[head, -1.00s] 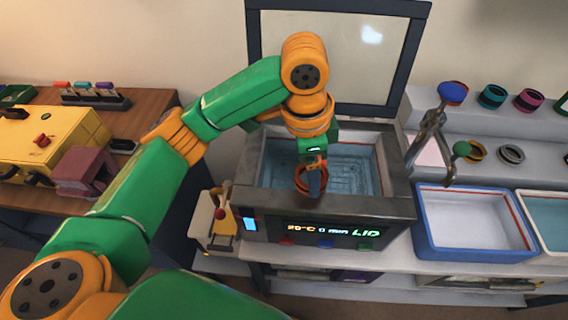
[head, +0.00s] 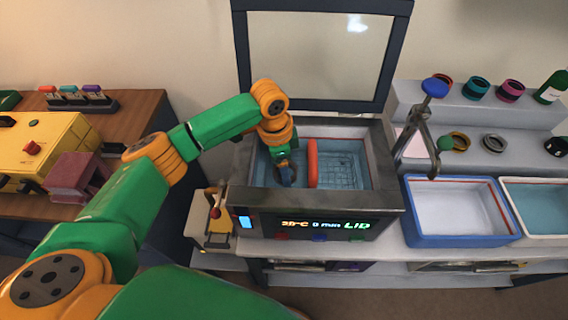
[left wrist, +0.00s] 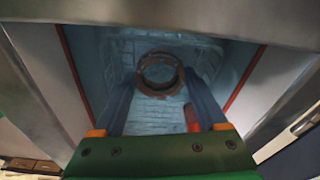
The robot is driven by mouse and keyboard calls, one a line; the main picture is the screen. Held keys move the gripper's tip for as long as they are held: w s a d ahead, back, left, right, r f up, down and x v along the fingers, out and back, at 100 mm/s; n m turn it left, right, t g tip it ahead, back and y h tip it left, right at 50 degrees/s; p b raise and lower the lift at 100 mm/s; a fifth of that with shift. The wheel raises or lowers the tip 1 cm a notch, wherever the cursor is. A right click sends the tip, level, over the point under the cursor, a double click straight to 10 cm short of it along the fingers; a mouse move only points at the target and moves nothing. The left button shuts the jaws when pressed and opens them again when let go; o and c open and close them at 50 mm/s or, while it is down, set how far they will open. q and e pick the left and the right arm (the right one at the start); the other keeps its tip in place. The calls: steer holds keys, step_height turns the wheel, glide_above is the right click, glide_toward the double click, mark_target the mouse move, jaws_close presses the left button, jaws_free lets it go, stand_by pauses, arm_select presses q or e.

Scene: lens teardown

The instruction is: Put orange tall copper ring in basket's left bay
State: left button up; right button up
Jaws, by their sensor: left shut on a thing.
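My left gripper (head: 287,176) reaches down into the left part of the open cleaner tank (head: 395,190), left of an upright orange-red divider (head: 312,160). In the left wrist view the copper ring (left wrist: 143,82) shows between the fingertips of my left gripper (left wrist: 160,88), which is shut on it. Beyond the ring is a pale blue wire grid, the basket floor (left wrist: 155,125). In the head view the ring is hidden by the gripper and the tank wall, so I cannot tell whether it touches the floor. My right gripper is not in view.
The tank's raised lid (head: 320,60) stands behind it. To the right are a press with a blue knob (head: 434,88), a blue-rimmed tray (head: 455,210), a water tray (head: 540,205) and a shelf with several rings. A yellow machine (head: 50,145) sits at left.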

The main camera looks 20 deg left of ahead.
arm_select(q)
steer(key=o, duration=1.5)
steer(key=shift+f, duration=0.1)
step_height(320, 180, up, 12)
steer(key=a, duration=0.1)
steer(key=shift+s+b, duration=0.35)
steer(key=shift+b, duration=0.1)
steer(key=shift+s+a, duration=0.1)
